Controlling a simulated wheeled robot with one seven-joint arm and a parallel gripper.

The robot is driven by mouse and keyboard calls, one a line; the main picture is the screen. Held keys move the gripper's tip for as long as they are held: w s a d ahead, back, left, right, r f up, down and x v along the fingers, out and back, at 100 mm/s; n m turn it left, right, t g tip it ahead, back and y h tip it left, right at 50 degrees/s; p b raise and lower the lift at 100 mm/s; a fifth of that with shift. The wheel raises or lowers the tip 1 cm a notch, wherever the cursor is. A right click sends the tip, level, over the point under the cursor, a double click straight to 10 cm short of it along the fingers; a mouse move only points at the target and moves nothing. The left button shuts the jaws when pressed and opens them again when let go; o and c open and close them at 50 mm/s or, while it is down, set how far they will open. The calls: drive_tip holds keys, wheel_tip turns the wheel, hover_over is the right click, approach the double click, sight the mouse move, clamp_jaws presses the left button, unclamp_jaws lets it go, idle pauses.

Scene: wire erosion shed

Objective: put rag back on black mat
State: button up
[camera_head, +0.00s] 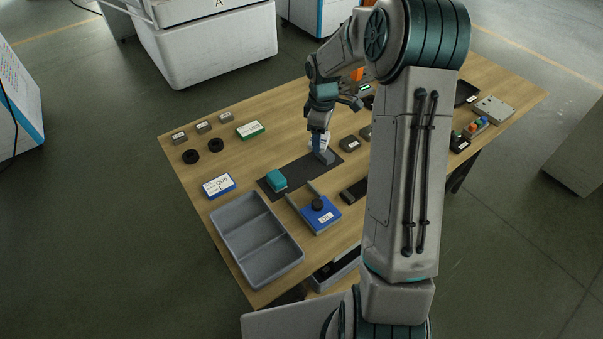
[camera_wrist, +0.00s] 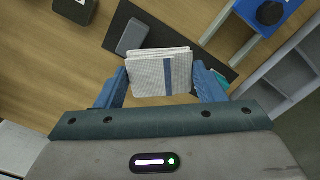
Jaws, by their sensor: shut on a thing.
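My gripper (camera_wrist: 160,80) is shut on a folded white rag (camera_wrist: 158,64) with a blue stripe, held between the two blue fingers. The rag appears above the black mat, near its far end. In the head view, my gripper (camera_head: 318,143) is above the far end of the black mat (camera_head: 300,171). A grey block (camera_wrist: 132,37) lies on the mat just beyond the rag in the wrist view. A teal block (camera_head: 276,179) sits on the near-left part of the mat. The rag hides part of the mat in the wrist view.
A blue fixture with a black knob (camera_head: 319,214) stands beside the mat. A grey divided tray (camera_head: 257,241) is at the near left. My arm hides part of the table's right side.

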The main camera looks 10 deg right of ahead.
drive_tip(key=w+d+n+b, duration=0.2)
drive_tip(key=w+d+n, duration=0.2)
drive_tip(key=n, duration=0.7)
hover_over(302, 171)
wheel_tip(302, 171, down, 6)
drive_tip(key=shift+w+f, duration=0.1)
drive_tip(key=shift+f+p, duration=0.35)
drive_tip(key=shift+f, duration=1.65)
drive_tip(key=shift+f, duration=0.1)
drive_tip(key=o, duration=1)
